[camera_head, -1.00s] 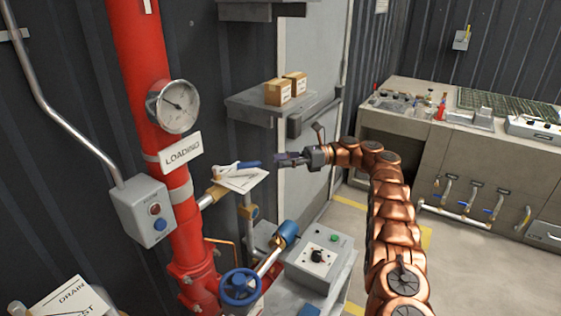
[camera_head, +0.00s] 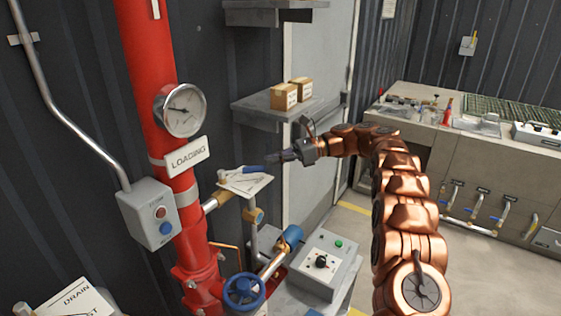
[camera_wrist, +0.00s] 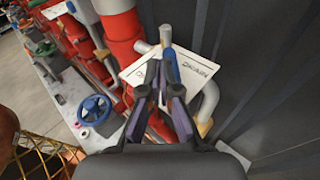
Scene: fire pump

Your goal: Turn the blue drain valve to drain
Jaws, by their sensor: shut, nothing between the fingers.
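The drain valve has a blue lever handle (camera_head: 254,169) over a white label card (camera_head: 247,183), beside the red pipe in the head view. The lever points right, toward my gripper. My gripper (camera_head: 270,157) is shut and empty, with its tips close to the lever's free end. In the wrist view, the shut fingertips (camera_wrist: 158,68) overlap the card (camera_wrist: 136,70), and the blue lever (camera_wrist: 170,66) shows right beside them. I cannot tell whether they touch. Printed words on the card are too small to read surely.
A red pipe (camera_head: 152,100) carries a gauge (camera_head: 180,110) and a loading sign (camera_head: 187,154). A blue handwheel (camera_head: 243,292) and a grey control box (camera_head: 325,260) sit below. A shelf with boxes (camera_head: 284,96) is behind my gripper. A bench (camera_head: 440,150) stands right.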

